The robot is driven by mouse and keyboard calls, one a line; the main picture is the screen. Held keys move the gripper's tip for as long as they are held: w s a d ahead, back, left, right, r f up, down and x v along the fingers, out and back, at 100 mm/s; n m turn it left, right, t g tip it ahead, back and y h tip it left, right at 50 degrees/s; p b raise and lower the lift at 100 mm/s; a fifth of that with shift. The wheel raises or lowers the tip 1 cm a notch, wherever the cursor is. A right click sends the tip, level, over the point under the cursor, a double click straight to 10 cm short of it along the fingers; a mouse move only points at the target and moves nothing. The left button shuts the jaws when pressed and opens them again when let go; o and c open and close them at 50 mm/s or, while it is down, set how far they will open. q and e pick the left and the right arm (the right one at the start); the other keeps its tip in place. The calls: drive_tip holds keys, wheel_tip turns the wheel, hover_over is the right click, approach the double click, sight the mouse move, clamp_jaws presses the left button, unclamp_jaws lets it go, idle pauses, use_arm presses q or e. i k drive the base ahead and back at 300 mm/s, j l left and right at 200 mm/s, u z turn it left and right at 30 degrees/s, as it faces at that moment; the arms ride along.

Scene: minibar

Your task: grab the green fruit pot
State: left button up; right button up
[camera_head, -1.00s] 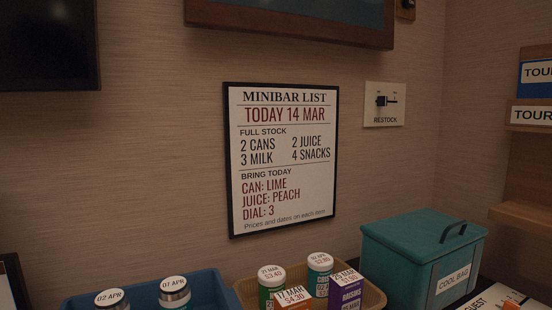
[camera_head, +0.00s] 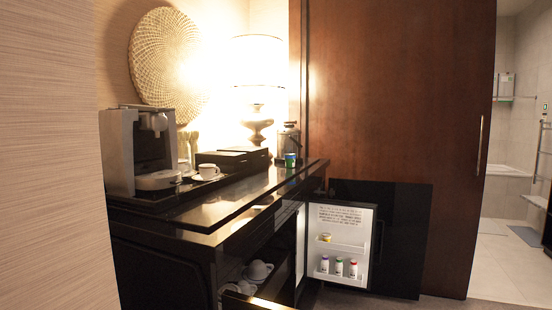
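I cannot tell for certain which thing is the green fruit pot. A small green and dark container (camera_head: 290,160) stands on the far end of the black counter. In the open minibar door (camera_head: 341,221), a small bottle with a green cap (camera_head: 339,267) stands on the lower shelf between a purple-capped one (camera_head: 324,264) and a red-capped one (camera_head: 353,269). A small yellowish pot (camera_head: 325,237) sits on the shelf above. The minibar's inside is mostly hidden by the cabinet. Neither of my grippers is in view.
The black counter (camera_head: 230,205) carries a coffee machine (camera_head: 139,150), a white cup (camera_head: 208,171), a lamp (camera_head: 257,95) and a kettle-like jug (camera_head: 288,138). Below, an open compartment holds white crockery (camera_head: 257,271). A wall (camera_head: 50,160) fills the left. A bathroom floor (camera_head: 510,270) shows right.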

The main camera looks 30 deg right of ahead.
sight(289, 159)
drive_tip(key=i+l+z, duration=0.2)
drive_tip(key=l, duration=0.25)
drive_tip(key=l+z, duration=0.25)
drive_tip(key=l, duration=0.15)
drive_tip(key=i+l+z, duration=0.2)
drive_tip(key=l, duration=0.2)
